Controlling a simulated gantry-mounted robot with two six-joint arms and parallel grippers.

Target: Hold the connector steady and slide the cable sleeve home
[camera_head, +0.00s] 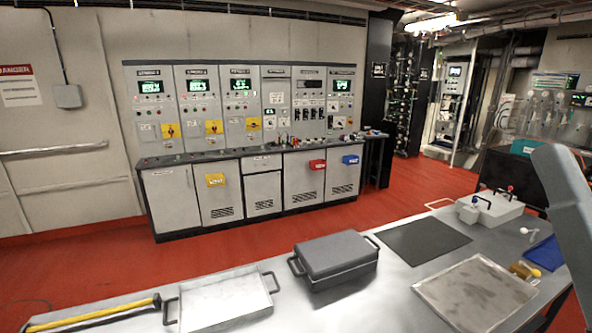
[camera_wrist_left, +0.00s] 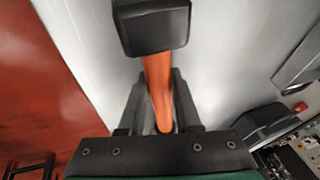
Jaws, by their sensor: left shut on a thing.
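In the left wrist view, an orange cable-like piece (camera_wrist_left: 158,82) runs down from a black block (camera_wrist_left: 152,27) into my left gripper (camera_wrist_left: 160,88). The gripper's dark fingers lie on both sides of the orange piece and are shut on it. The black block sits at the far end of the orange piece, above the fingertips. I cannot tell whether the block is the connector or the sleeve, or how they fit together. Neither gripper shows in the head view.
The grey bench holds a shallow handled tray (camera_head: 225,303), a closed grey case (camera_head: 335,256), a black mat (camera_head: 423,242), a metal tray (camera_head: 478,288) and a box with red and blue fittings (camera_head: 490,208). A yellow-and-black bar (camera_head: 95,315) lies at left. Control cabinets (camera_head: 250,110) stand behind.

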